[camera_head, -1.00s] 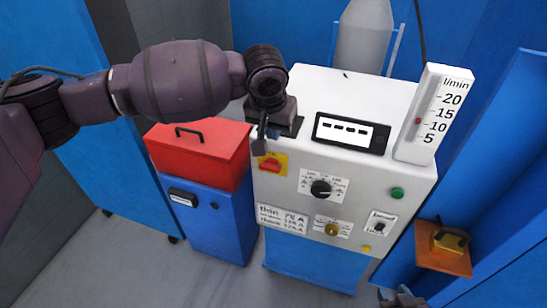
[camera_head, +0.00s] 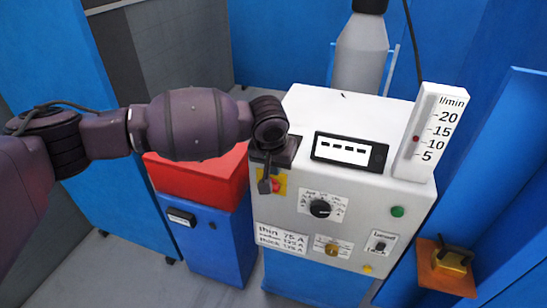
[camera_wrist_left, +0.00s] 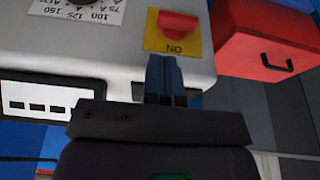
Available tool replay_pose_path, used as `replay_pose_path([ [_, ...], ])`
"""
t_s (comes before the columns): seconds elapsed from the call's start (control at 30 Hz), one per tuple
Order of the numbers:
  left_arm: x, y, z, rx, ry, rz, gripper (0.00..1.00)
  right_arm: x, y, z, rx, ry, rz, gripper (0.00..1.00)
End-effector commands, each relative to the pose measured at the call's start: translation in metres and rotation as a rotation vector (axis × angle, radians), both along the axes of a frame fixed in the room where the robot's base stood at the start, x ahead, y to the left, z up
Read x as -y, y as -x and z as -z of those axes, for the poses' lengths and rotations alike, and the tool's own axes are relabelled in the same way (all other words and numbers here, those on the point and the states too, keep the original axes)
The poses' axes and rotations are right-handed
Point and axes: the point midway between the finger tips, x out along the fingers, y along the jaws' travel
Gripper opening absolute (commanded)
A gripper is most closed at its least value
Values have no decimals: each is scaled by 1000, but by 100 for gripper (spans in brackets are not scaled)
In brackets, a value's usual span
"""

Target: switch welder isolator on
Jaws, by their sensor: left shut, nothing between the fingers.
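The welder isolator is a red knob (camera_head: 276,185) on a yellow plate at the upper left of the white machine's front. In the head view my left gripper (camera_head: 264,187) partly covers it. In the left wrist view, which is upside down, the red knob (camera_wrist_left: 178,26) looks wider than tall and lies across the yellow plate (camera_wrist_left: 153,41), beside the label ON. My left gripper (camera_wrist_left: 164,68) is shut and empty, its fingertips close to the plate's ON edge. I cannot tell whether they touch it. My right gripper is not in view.
The machine's front also carries a black dial (camera_head: 320,208), a green button (camera_head: 397,212) and a brass knob (camera_head: 332,249). A display (camera_head: 348,152) and a flow gauge (camera_head: 437,130) are above. A red box (camera_head: 205,178) on a blue cabinet (camera_head: 215,245) stands left.

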Motion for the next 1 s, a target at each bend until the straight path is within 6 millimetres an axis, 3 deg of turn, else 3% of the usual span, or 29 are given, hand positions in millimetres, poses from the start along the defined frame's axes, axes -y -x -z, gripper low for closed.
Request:
replay_pose_path([
  [0.2, 3, -10, 38, -1, -1, -1, 0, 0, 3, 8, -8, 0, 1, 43],
  [0.4, 3, -10, 62, 0, -1, 0, 0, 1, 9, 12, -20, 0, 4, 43],
  [0.6, 3, -9, 72, 1, 0, 1, 0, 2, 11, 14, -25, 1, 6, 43],
  [1.0, 4, -10, 72, 2, 2, 0, 0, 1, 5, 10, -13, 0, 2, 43],
])
